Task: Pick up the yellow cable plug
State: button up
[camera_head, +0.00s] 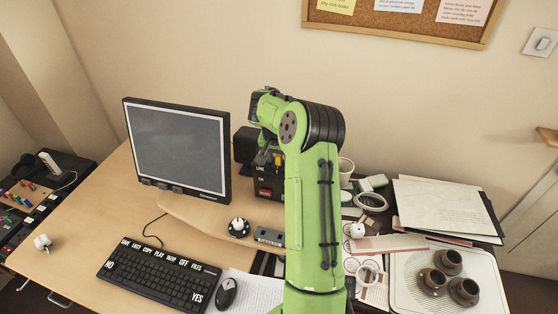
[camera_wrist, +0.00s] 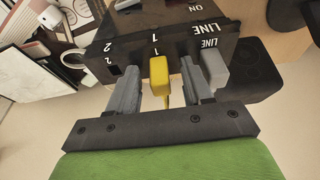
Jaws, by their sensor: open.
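The yellow cable plug (camera_wrist: 159,74) sits at the port marked 1 on a black box (camera_wrist: 185,35) in the wrist view, with a yellow cable running from it towards my gripper's base. It also shows small in the head view (camera_head: 278,159), on the black box (camera_head: 268,178) behind my arm. My gripper (camera_wrist: 165,72) is open in the wrist view, one finger on each side of the yellow plug. Whether the fingers touch it I cannot tell. A grey-white plug (camera_wrist: 215,68) sits at the LINE port just right of the right finger.
A monitor (camera_head: 178,145) stands left of the box, and a dark speaker (camera_wrist: 250,76) is close at its right in the wrist view. A keyboard (camera_head: 158,273), a mouse (camera_head: 228,292) and a tray with brown cups (camera_head: 401,284) are on the desk.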

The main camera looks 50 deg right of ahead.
jog(key=shift+a, duration=0.1)
grip_shut()
